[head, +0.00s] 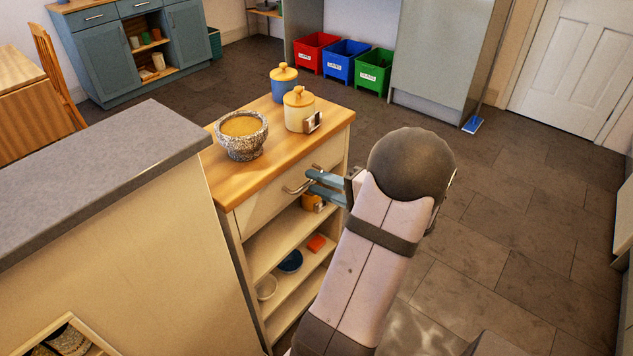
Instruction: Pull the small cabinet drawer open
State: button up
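The small wooden cabinet (229,190) stands in the middle of the head view, with open shelves below its drawer. The drawer (262,208) is a pale front just under the top and looks flush with the cabinet. Its metal bar handle (291,190) sticks out from the front. My gripper (309,182) reaches in from the right with two blue fingers, one above the other with a gap between them. The fingertips are at the handle's near side and overlap it in the picture. I cannot tell whether they touch it.
On the cabinet top stand a stone bowl (242,146), a cream jar (298,116) and a blue jar (283,86). A grey counter (90,170) is close on the left. Tiled floor (520,250) to the right is clear.

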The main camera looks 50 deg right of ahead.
jog(key=shift+w+f, duration=0.1)
jog(key=shift+w, duration=0.3)
jog(key=shift+c, duration=0.4)
grip_shut()
dwell(0.9)
